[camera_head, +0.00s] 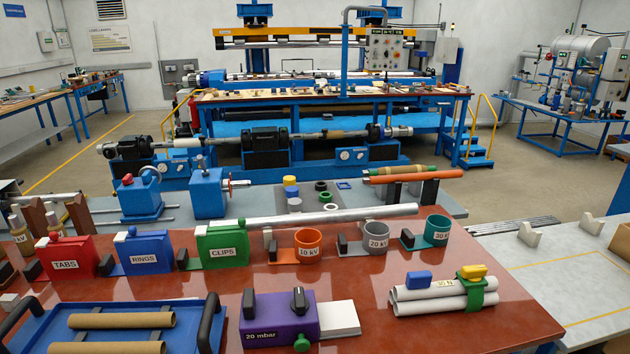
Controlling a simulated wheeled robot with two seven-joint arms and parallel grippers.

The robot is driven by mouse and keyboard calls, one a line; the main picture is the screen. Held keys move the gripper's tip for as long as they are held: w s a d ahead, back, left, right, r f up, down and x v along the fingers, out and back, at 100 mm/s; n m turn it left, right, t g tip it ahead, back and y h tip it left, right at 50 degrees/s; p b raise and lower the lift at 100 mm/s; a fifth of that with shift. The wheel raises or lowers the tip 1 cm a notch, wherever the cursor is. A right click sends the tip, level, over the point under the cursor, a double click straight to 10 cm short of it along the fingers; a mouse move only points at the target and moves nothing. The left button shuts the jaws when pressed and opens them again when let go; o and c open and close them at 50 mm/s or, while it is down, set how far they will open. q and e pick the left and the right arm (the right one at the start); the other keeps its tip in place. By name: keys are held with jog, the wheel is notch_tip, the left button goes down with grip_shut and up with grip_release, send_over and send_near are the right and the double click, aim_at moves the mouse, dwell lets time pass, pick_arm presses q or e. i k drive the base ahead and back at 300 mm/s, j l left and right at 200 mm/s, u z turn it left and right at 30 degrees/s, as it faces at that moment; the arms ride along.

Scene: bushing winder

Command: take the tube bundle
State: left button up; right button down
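The likely tube bundle (430,297) is a stack of white tubes lying at the front right of the red-brown table. A green clamp (478,292) with a yellow knob on top goes around its right part. A blue block (418,280) sits on top toward its left, and a small label reading about 30 N is between them. Neither of my grippers shows in this view.
Left of the bundle are a purple 20 mbar box (278,322) and a blue tray (45,333) with brown tubes. Behind stand 10 kV, 20 kV and 30 kV cups (308,244) and a long silver rod (320,217). The tabletop right of the bundle is clear.

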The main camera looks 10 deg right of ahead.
aim_at(419, 297)
jog(key=l+u, duration=0.3)
jog(key=l, duration=1.15)
